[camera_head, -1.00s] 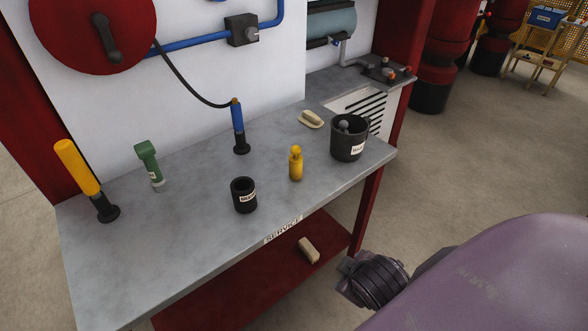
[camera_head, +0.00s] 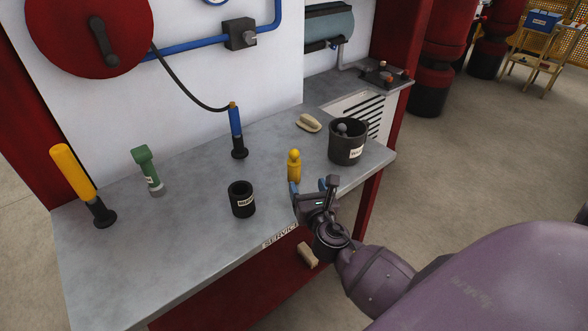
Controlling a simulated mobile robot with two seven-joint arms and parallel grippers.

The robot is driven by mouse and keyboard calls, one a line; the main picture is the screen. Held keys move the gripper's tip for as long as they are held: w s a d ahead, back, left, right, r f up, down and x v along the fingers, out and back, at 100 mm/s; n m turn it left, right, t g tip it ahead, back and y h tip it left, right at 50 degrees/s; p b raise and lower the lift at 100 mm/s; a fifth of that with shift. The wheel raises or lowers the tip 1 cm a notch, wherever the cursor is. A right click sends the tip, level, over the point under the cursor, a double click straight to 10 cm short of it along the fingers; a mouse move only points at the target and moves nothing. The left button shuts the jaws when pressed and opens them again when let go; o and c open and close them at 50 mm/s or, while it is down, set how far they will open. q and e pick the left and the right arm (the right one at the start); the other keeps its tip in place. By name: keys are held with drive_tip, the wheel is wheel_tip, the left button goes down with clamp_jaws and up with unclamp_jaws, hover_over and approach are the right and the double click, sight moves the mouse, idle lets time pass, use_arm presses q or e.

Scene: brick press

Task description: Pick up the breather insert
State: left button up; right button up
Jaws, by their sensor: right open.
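No readable label names the breather insert. A small yellow piece with a round knob on top (camera_head: 294,166) stands upright on the grey bench top (camera_head: 190,232), and it may be the insert. My right gripper (camera_head: 312,187) is open at the bench's front edge, just in front of the yellow piece. Its left fingertip is close to the base of the piece; I cannot tell whether they touch. Nothing shows between its fingers. My left gripper is not in view.
A black labelled cup (camera_head: 242,200) stands left of the gripper. A dark bucket (camera_head: 347,143) holding a grey knobbed thing stands to the right. A blue-handled tool (camera_head: 236,130), green tool (camera_head: 147,172) and yellow-handled tool (camera_head: 78,180) stand further left. A tan block (camera_head: 308,123) lies behind.

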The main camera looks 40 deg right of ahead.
sight(292, 160)
drive_tip(key=shift+w+r+n, duration=0.1)
drive_tip(key=shift+w+n, duration=0.2)
drive_tip(key=shift+n, duration=0.2)
drive_tip(key=shift+w, duration=0.4)
drive_tip(key=x, duration=0.4)
drive_tip(key=shift+w, duration=0.15)
drive_tip(key=shift+w+d, duration=0.15)
drive_tip(key=shift+w, duration=0.2)
drive_tip(key=shift+a+b+x, duration=0.15)
drive_tip(key=shift+b+x, duration=0.05)
drive_tip(key=shift+x, duration=1.05)
drive_tip(key=shift+a+b+x, duration=0.15)
drive_tip(key=shift+x, duration=1.05)
drive_tip(key=shift+w+r, duration=0.1)
drive_tip(key=shift+r, duration=0.05)
